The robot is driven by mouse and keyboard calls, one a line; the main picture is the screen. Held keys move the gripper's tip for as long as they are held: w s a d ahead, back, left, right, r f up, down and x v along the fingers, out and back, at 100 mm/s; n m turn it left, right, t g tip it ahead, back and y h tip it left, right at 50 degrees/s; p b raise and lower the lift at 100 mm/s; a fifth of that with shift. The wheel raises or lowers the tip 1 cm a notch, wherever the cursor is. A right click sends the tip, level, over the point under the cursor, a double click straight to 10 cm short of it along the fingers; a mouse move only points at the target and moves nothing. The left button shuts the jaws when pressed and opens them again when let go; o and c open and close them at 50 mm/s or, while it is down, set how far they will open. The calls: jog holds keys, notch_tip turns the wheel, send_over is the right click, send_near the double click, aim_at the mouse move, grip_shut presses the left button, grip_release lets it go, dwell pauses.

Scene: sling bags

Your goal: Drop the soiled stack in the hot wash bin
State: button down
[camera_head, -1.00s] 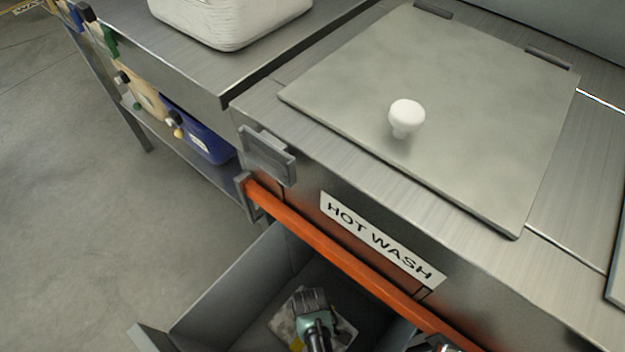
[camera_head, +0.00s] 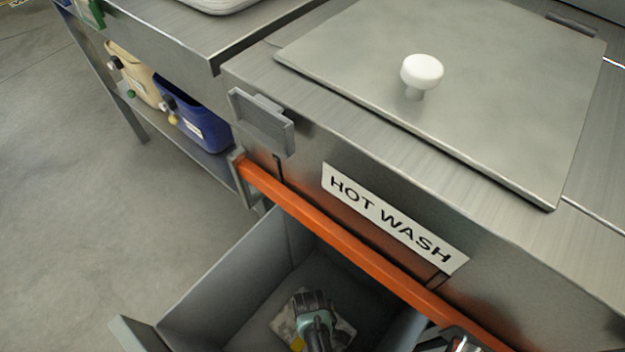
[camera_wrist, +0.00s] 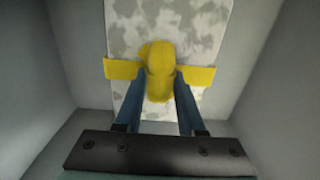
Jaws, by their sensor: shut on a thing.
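The soiled stack (camera_wrist: 204,20) is white with grey stains and has a yellow band around it. It fills the upper middle of the wrist view, and a corner of it (camera_head: 283,322) shows in the head view. My gripper (camera_wrist: 160,85) is shut on a yellow knob-like part of the band. Both are inside the open grey drawer (camera_head: 222,282) below the "HOT WASH" sign (camera_head: 390,217), with drawer walls around them in the wrist view. I cannot tell whether the stack touches the drawer floor.
An orange bar (camera_head: 345,245) runs along the drawer's top at the counter front. A flat lid with a white knob (camera_head: 421,72) lies closed on the counter above. Blue (camera_head: 200,128) and cream (camera_head: 130,72) containers sit on a shelf at left. The floor at left is clear.

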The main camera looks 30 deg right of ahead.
jog(key=shift+f+b, duration=0.45)
jog(key=shift+f, duration=0.1)
jog(key=c, duration=0.5)
grip_release()
notch_tip(320, 180, up, 13)
jog(key=p, duration=0.8)
jog(key=shift+w+r+p, duration=0.1)
jog(key=shift+p, duration=0.25)
